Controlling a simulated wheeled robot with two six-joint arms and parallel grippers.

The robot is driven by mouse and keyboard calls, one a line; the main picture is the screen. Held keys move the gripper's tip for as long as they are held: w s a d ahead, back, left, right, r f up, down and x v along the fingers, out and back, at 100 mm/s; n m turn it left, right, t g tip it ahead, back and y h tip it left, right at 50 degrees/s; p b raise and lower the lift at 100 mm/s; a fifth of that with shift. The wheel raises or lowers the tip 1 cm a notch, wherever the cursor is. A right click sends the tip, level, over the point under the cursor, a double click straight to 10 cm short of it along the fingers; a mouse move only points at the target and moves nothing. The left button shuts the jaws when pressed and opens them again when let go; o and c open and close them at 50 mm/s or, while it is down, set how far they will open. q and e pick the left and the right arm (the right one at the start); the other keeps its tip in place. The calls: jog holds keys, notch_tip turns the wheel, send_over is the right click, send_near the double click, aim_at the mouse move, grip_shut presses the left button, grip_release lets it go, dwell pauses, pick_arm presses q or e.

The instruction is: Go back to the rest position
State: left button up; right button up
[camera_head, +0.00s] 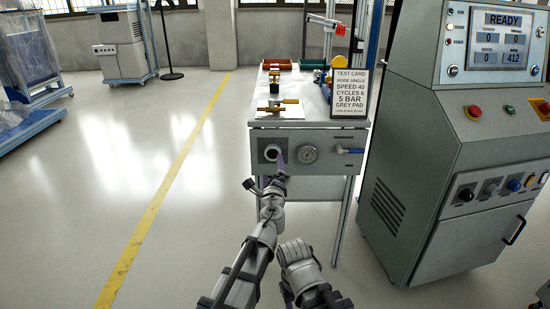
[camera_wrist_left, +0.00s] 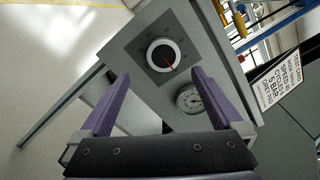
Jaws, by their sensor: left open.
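My left gripper (camera_head: 279,157) is in front of the bench's front panel, at the round knob (camera_head: 271,152). In the left wrist view the two purple fingers of the left gripper (camera_wrist_left: 160,75) are spread apart with nothing between them. The knob (camera_wrist_left: 162,55), with a dark centre, white ring and red pointer, lies just beyond the fingertips on a dark square plate. I cannot tell how far the tips are from the panel. My right arm shows low in the head view, but its gripper fingers do not.
A test card (camera_head: 350,92) stands on the bench (camera_head: 262,112). A grey console (camera_head: 440,140) reading READY stands close on the right. The floor (camera_head: 130,150) at left is open.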

pick_arm(q)
jog(key=s+a+f+n+g+y, duration=0.35)
jog(key=s+a+f+n, duration=0.2)
jog(key=a+n, duration=0.3)
jog(key=s+a+f+n+g+y, duration=0.2)
jog(key=s+a+f+n+g, duration=0.3)
jog(key=a+f+n, duration=0.4)
jog(key=s+d+f+n+g+h, duration=0.1)
jog(key=s+f+n+g+h, duration=0.25)
jog(key=s, duration=0.55)
jog(key=s+d+f+n+g+h, duration=0.25)
jog(key=s+f+g, duration=0.2)
jog(key=s, duration=0.35)
jog(key=s+d+r+m+g+y+p, duration=0.2)
jog(key=s+d+r+m+p, duration=0.25)
jog(key=d, duration=0.55)
notch_tip(320, 180, up, 38)
jog(key=s+n+p, duration=0.1)
jog(key=p, duration=3.6)
jog(key=shift+a+h, duration=0.15)
jog(key=shift+h, duration=0.2)
